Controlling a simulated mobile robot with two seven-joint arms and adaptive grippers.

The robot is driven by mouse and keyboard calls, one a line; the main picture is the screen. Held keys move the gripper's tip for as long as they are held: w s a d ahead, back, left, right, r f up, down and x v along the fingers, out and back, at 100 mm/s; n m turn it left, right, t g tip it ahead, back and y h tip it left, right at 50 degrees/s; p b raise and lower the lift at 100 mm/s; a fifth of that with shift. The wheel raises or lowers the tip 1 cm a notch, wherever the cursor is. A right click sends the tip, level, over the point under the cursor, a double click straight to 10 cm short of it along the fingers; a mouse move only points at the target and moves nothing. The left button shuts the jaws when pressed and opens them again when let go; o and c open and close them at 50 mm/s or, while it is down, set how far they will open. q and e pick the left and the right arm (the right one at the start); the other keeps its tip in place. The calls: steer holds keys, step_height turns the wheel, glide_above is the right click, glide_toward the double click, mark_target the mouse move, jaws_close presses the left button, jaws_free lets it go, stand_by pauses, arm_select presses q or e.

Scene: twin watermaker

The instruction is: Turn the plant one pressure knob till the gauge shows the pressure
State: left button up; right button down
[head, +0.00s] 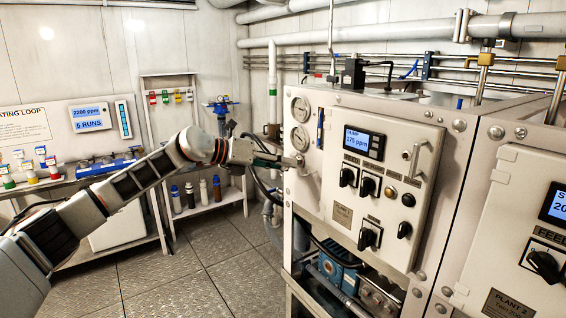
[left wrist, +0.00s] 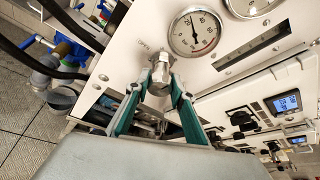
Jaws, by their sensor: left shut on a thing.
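My left gripper (head: 281,160) reaches from the left to the front of the plant one cabinet (head: 342,215). In the left wrist view the left gripper (left wrist: 160,92) is shut on a metal pressure knob (left wrist: 160,66), its teal fingers on either side. An "OPEN" mark shows just left of the knob. A round pressure gauge (left wrist: 194,32) sits beside the knob, its needle pointing toward the upper part of the dial; the exact reading is too small to tell. In the head view two gauges (head: 300,109) show one above the other. My right gripper is not in view.
A second gauge (left wrist: 250,5) is cut off at the top of the wrist view. Plant one's panel has a display (head: 363,142) reading 179 ppm and several black knobs (head: 369,187). The plant two cabinet (head: 510,220) stands at right.

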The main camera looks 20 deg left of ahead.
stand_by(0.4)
arm_select(q)
steer(key=o, duration=1.1)
steer(key=shift+a, duration=0.1)
steer(key=v, duration=1.2)
steer(key=shift+d, duration=0.2)
